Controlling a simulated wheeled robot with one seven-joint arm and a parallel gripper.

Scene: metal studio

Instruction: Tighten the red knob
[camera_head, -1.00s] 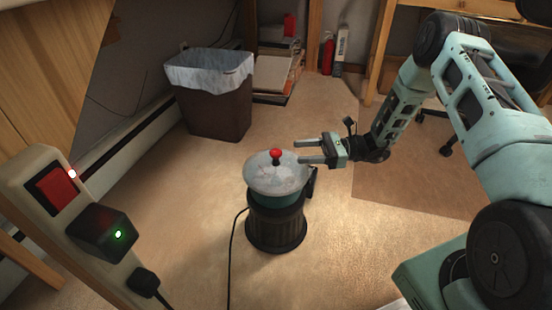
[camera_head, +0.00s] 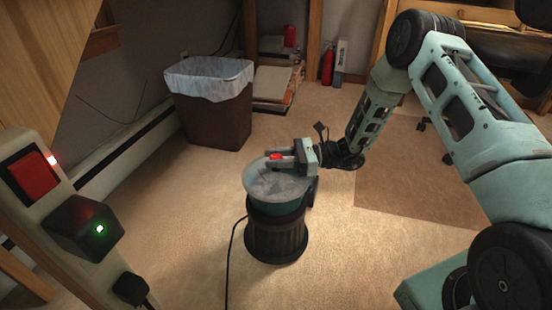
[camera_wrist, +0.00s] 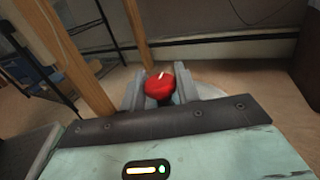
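The red knob (camera_head: 276,157) is a small ball on top of the clear lid (camera_head: 268,185) of a dark, ribbed, round appliance (camera_head: 277,238) standing on the floor. My gripper (camera_head: 278,161) reaches in from the right, just above the lid, with one finger on each side of the knob. In the wrist view the red knob (camera_wrist: 159,85) sits between the two grey fingertips and appears to touch both. The gripper looks shut on it. The knob's stem and part of the lid are hidden behind the fingers and the gripper body.
A power strip (camera_head: 133,267) with a lit red switch (camera_head: 31,175) and a black plug (camera_head: 84,228) stands at the left. A lined waste bin (camera_head: 213,118) is behind the appliance. A black cord (camera_head: 231,262) runs down the floor.

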